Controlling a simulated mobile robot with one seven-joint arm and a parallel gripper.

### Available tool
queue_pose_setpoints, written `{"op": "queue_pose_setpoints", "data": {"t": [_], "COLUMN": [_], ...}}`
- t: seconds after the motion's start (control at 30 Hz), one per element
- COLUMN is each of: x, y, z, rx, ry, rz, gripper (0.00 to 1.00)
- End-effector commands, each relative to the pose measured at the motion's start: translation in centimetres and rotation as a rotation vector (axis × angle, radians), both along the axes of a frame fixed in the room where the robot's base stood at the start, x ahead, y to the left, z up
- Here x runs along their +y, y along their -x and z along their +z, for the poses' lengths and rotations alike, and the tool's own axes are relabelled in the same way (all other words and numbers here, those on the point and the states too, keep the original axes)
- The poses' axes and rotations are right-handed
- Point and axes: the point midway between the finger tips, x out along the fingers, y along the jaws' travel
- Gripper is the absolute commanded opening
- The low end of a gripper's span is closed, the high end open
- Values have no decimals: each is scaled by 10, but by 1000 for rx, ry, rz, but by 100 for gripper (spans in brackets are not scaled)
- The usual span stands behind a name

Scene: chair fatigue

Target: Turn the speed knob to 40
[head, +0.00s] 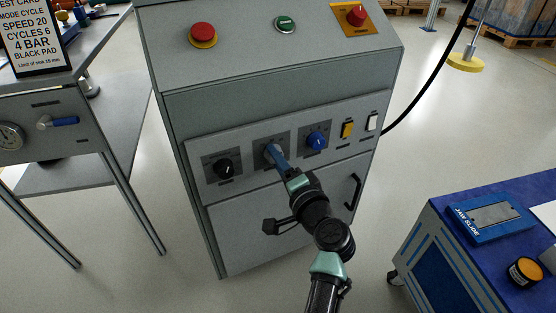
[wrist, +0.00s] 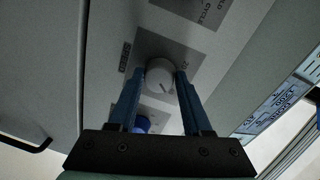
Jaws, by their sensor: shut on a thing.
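The speed knob is a grey round knob (wrist: 160,77) on a dark square plate (wrist: 187,54), in the middle of the wrist view. A short dark pointer line on it points toward the lower right of that picture. The plate's small lettering is hard to read. My gripper (wrist: 158,80) has its two blue fingers on either side of the knob, shut on it. In the head view my gripper (head: 273,151) reaches the middle plate of the lower panel (head: 195,160) and mostly hides the knob there.
A black knob (head: 224,169) is left of my gripper and a blue knob (head: 317,141) right. Yellow (head: 347,130) and white (head: 372,122) switches sit further right. A red button (head: 203,34) is above. A test card (head: 38,40) reads "SPEED 20". A blue-topped cart (head: 450,196) stands lower right.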

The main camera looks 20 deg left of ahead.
Motion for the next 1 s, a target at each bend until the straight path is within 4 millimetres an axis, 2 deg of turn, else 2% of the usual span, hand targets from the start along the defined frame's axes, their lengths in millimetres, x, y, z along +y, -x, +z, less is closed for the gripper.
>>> {"op": "queue_pose_setpoints", "data": {"t": [0.1, 0.13, 0.27, 0.3, 0.67, 0.77, 1.0], "x": [-1, -1, 0, 0, -4, -14, -52], "y": [0, 0, 0, 0, 4, 13, 50], "z": [-1, -1, -1, -1, 1, 3, 8], "rx": [4, 4, 3, 3, 2, 2, 5], "ry": [-1, -1, -1, -1, -1, -2, -2], "rz": [-1, -1, -1, -1, -1, -2, -4], "gripper": [0, 53, 76, 79, 79, 79, 79]}}
